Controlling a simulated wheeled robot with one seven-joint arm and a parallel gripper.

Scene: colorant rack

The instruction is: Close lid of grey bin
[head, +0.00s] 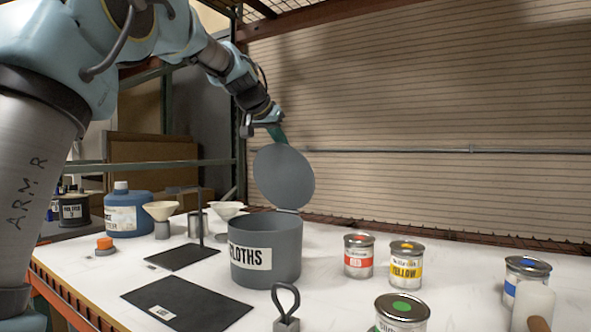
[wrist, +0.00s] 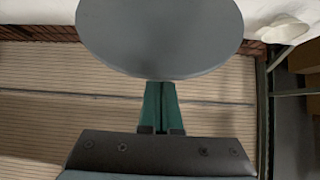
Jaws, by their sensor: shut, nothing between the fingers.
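The grey bin (head: 287,262), labelled CLOTHS, stands on the white table in the middle of the head view. Its round grey lid (head: 284,177) is raised, standing nearly upright from the hinge at the bin's back right. My gripper (head: 281,141) is at the lid's upper edge, on its far side, with the tips partly hidden by the lid. In the wrist view, the lid (wrist: 160,35) fills the top middle, and my gripper's green fingers (wrist: 161,88) are together and reach its edge. They hold nothing; I cannot tell whether they touch the lid.
Paint cans with red (head: 358,256) and yellow (head: 405,265) labels stand right of the bin. A green-dotted can (head: 402,311) and a black loop handle (head: 286,301) are in front. Dark mats (head: 187,305) and a blue jug (head: 128,212) are left. A corrugated wall (head: 430,110) is behind.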

